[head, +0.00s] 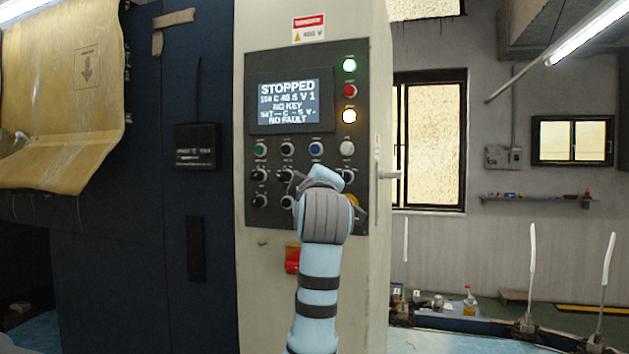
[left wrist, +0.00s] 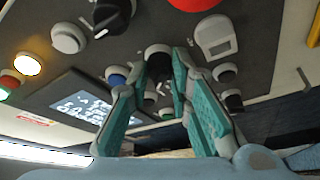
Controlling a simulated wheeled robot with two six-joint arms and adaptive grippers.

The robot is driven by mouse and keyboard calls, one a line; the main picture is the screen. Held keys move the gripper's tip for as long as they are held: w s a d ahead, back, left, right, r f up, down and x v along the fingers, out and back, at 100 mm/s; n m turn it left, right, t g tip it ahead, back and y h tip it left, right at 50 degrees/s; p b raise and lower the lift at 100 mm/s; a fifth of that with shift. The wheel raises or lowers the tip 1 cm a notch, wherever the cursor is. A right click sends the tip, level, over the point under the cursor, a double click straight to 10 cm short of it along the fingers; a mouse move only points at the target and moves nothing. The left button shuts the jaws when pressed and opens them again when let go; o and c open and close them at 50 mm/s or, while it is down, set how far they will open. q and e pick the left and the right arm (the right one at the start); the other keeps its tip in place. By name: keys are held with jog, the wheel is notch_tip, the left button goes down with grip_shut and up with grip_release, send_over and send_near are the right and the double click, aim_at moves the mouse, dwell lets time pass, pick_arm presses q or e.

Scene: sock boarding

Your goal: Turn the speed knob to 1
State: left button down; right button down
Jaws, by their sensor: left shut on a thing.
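The control panel (head: 279,229) is upright on the cream cabinet, with rows of knobs and buttons below a screen (head: 289,103). The screen reads STOPPED, a line ending in V 1, NO KEY and NO FAULT. My left gripper (head: 318,181) is at the panel, right of the middle, hiding some controls in the head view. In the left wrist view its teal fingers (left wrist: 161,75) are closed around a dark knob (left wrist: 157,52) below the blue button. The knob's label and pointer cannot be read. My right gripper is in neither view.
A black knob (left wrist: 112,14) and a red button (left wrist: 195,2) are close to the fingers. A blue button (head: 316,149) and a white button (head: 347,148) are above the gripper. A red switch (head: 291,258) is lower on the cabinet.

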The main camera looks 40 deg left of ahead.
pick_arm(q)
jog(key=c, duration=1.5)
grip_release()
jog(key=shift+o, duration=0.2)
jog(key=v, duration=0.7)
jog(key=shift+s+d, duration=0.2)
jog(key=shift+s, duration=0.05)
jog(key=shift+a, duration=0.1)
